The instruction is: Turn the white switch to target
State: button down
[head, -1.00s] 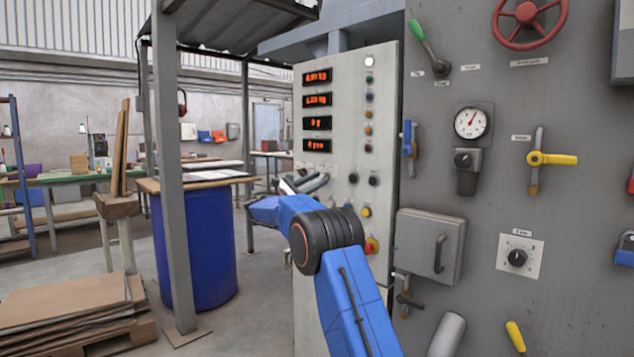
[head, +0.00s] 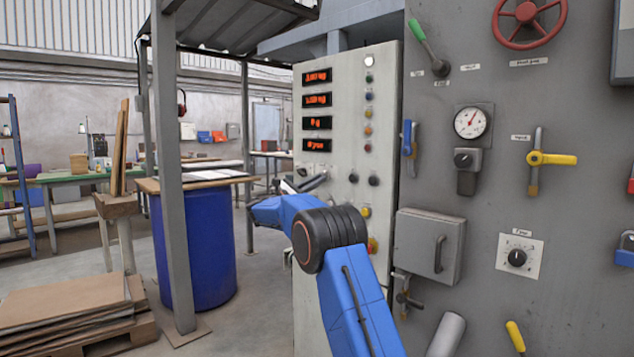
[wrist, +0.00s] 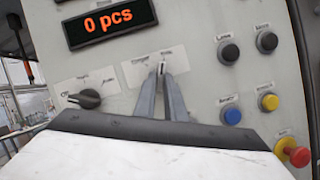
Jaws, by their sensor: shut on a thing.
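The white switch (wrist: 161,66) sits on a white label plate on the control cabinet, seen in the wrist view. Only a small part of it shows between the fingertips, and its exact pointing is hard to read. My gripper (wrist: 162,74) is shut on the white switch, one grey finger on each side. In the head view my gripper reaches the cabinet front beyond my blue arm, and the switch cannot be made out there.
A black selector knob (wrist: 88,98) is left of the switch. Blue (wrist: 232,117) and yellow (wrist: 269,102) buttons and a red mushroom button (wrist: 298,155) are to the right. A display reading "0 pcs" (wrist: 110,22) is above. A grey box (head: 430,245) stands out near my arm.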

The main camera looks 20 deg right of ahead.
jog(key=n+t+y, duration=0.1)
jog(key=n+t, duration=0.1)
jog(key=n, duration=0.3)
jog(key=n+t+y, duration=0.1)
jog(key=n+t, duration=0.2)
jog(key=n, duration=0.2)
jog(key=s+n+t+y, duration=0.1)
jog(key=n+t, duration=0.1)
jog(key=n, duration=0.3)
jog(key=shift+s+d+n, duration=0.1)
jog(key=shift+d+n, duration=0.1)
jog(key=shift+n, duration=0.2)
jog(key=shift+n+t, duration=0.3)
jog(key=shift+t, duration=0.1)
jog(key=c, duration=1.8)
grip_release()
jog(key=v, duration=1.7)
jog(key=shift+s+a, duration=0.15)
jog(key=shift+a, duration=0.05)
